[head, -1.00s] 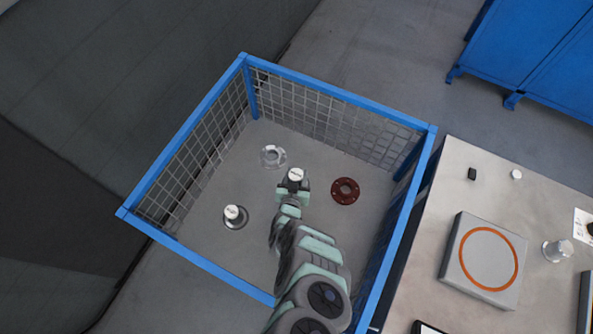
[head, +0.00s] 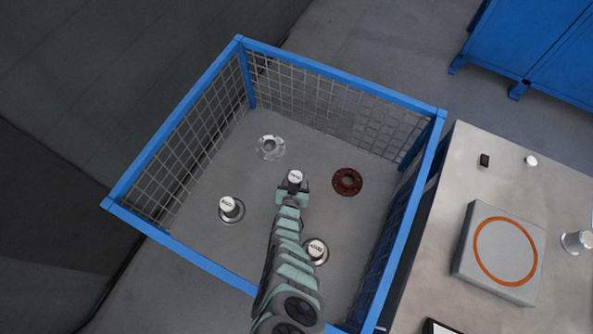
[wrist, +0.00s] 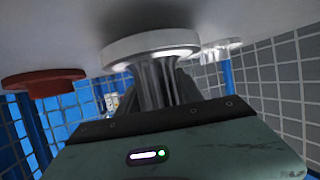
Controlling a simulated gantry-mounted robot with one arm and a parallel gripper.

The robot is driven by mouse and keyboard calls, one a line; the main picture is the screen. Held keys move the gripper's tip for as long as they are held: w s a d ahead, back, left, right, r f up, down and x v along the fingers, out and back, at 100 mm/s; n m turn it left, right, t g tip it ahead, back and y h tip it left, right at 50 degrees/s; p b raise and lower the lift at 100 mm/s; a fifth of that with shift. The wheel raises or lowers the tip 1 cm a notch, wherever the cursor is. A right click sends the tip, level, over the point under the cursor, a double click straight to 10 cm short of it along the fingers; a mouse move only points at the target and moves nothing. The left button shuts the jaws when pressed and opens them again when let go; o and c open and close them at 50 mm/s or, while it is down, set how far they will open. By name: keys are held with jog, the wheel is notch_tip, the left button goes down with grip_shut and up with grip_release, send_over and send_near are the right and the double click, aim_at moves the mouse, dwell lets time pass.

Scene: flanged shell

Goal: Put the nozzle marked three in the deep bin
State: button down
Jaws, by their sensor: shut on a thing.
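My gripper (head: 293,190) is down inside the deep bin (head: 340,92), a wire-mesh crate with a blue frame. It is shut on the neck of a silver flanged nozzle (head: 295,177), whose pale top carries a mark too small to read. In the wrist view, which looks upside down, the held nozzle's round flange (wrist: 150,46) is close to the grey bin floor; I cannot tell if it touches. Two similar nozzles stand in the bin, one at left (head: 228,206) and one near my arm (head: 316,249); their marks are unreadable.
A red-brown flange (head: 346,182) and a shiny pale flange (head: 270,148) lie on the bin floor. Right of the bin, a table (head: 440,240) holds a grey block (head: 505,252) with an orange ring and another silver piece (head: 577,241). The mesh walls surround my arm.

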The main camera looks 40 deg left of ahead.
aim_at(295, 182)
jog(key=shift+w+f, duration=0.15)
jog(key=shift+f, duration=0.4)
jog(key=shift+f+b, duration=0.15)
jog(key=shift+b, duration=0.25)
jog(key=c, duration=0.8)
grip_release()
jog(key=shift+o, duration=0.2)
jog(key=shift+s+d+r+p, duration=0.1)
jog(key=shift+s+r+p, duration=0.2)
jog(key=shift+p, duration=0.35)
jog(key=shift+p+v, duration=2.1)
jog(key=shift+v, duration=1.3)
jog(key=shift+f, duration=0.1)
